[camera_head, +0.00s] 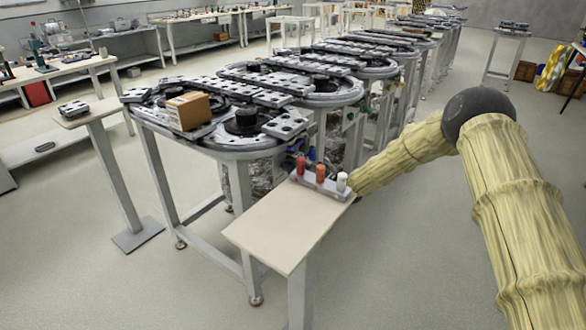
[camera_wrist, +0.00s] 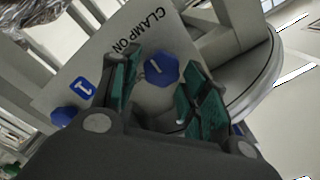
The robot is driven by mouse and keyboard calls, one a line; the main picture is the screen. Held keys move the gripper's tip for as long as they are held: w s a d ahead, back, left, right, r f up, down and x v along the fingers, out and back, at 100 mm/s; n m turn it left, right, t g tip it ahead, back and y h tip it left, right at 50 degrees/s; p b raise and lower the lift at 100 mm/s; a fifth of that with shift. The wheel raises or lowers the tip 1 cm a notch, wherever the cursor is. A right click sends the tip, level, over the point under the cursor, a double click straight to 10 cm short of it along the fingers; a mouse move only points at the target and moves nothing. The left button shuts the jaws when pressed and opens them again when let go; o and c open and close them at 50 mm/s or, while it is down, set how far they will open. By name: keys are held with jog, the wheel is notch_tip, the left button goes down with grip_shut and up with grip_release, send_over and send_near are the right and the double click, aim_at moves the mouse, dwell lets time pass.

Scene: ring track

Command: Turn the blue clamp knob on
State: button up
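In the wrist view a blue octagonal knob (camera_wrist: 161,70) with a white line on its face sits on a pale panel (camera_wrist: 112,52) beside the printed words "CLAMP ON". My gripper (camera_wrist: 160,92) is open, its two green-padded fingers on either side of the knob. A gap shows between the knob and the right finger; I cannot tell whether the left finger touches it. In the head view my arm reaches behind the small table, and my gripper and the knob are hidden there.
A second blue knob (camera_wrist: 65,116) and a blue label "1" (camera_wrist: 82,87) are at the panel's left.

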dwell(0.3)
jog(key=v, duration=1.2)
